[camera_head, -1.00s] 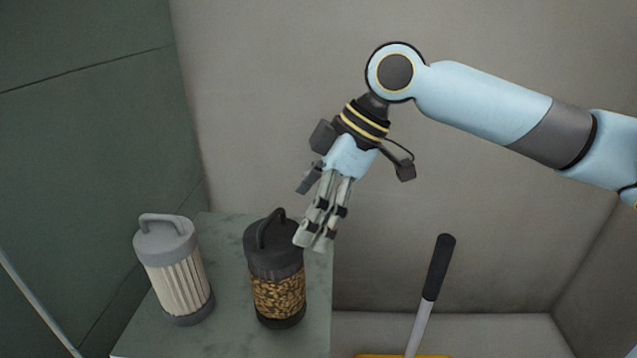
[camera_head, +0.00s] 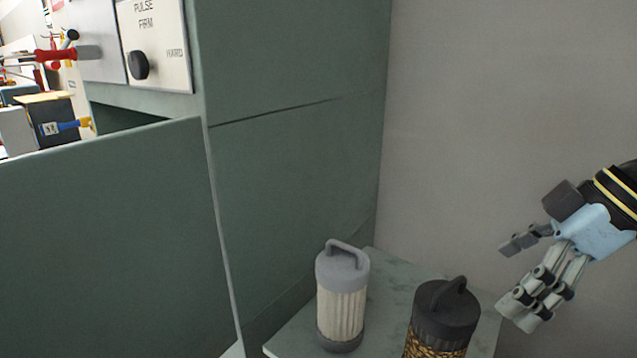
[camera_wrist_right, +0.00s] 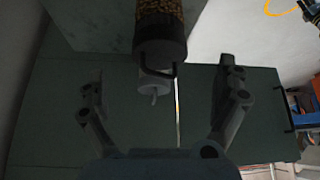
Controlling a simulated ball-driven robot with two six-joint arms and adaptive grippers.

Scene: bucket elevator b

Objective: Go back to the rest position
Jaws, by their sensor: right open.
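My right gripper (camera_head: 530,280) is open and empty at the right of the head view, up and to the right of the dark-lidded canister (camera_head: 445,312). Its two fingers stand wide apart in the right wrist view (camera_wrist_right: 160,92). The dark canister, with a looped handle and brown grainy contents, also shows between and beyond the fingers in the wrist view (camera_wrist_right: 160,30). A grey-lidded canister (camera_head: 342,305) with pale pleated sides stands upright to its left. My left gripper is not in view.
Both canisters stand on a grey-green ledge (camera_head: 385,290) beside a green cabinet (camera_head: 290,190). A panel with a black knob (camera_head: 139,65) is at the upper left. The plain wall (camera_head: 460,120) behind the ledge is clear.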

